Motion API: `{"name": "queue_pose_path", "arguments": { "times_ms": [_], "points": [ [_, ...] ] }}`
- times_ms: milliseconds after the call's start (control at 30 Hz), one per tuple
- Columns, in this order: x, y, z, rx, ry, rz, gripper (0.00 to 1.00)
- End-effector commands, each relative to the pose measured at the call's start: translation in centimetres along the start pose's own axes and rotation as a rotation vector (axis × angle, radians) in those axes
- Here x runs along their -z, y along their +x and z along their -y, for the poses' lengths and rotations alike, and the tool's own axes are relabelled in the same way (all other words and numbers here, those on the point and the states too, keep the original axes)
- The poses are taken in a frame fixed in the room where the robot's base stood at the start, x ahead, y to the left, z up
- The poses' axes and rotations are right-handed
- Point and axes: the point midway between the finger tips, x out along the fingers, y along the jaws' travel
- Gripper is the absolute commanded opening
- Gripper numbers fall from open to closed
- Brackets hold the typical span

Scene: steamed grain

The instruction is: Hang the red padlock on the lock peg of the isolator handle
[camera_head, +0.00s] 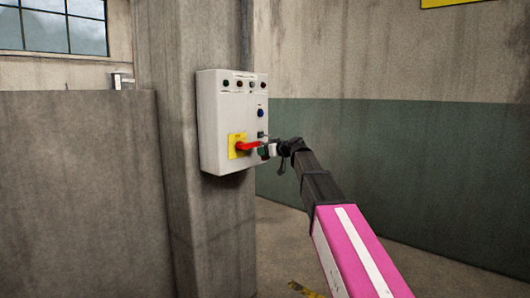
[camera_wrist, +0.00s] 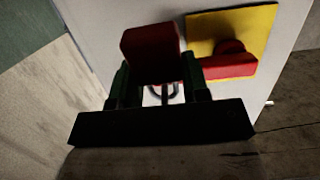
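The red padlock (camera_wrist: 151,48) is between the two green fingers of my gripper (camera_wrist: 158,78) in the wrist view, its grey shackle showing at the near side of its body. My gripper looks shut on the padlock body. The isolator's red handle (camera_wrist: 229,64) on its yellow plate (camera_wrist: 262,25) lies just right of the padlock, apart from it in that picture. In the head view, my gripper (camera_head: 266,151) is right beside the red handle (camera_head: 248,145) and yellow plate (camera_head: 232,153). I cannot make out the padlock there, nor the lock peg in either view.
The white control box (camera_head: 212,115) with several buttons is mounted on a concrete pillar (camera_head: 178,230). A low grey wall (camera_head: 75,190) stands left. The green and grey wall (camera_head: 420,170) lies behind my arm. Open floor shows below the box, to the right of the pillar.

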Motion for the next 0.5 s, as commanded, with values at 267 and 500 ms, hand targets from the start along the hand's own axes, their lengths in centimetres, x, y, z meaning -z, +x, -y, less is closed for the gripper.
{"name": "queue_pose_path", "arguments": {
  "times_ms": [267,500],
  "points": [
    [0.01,-0.01,0.0,0.0,0.0,0.0,0.72],
    [-0.02,-0.98,0.06,-0.001,0.0,0.0,0.72]
  ]
}}
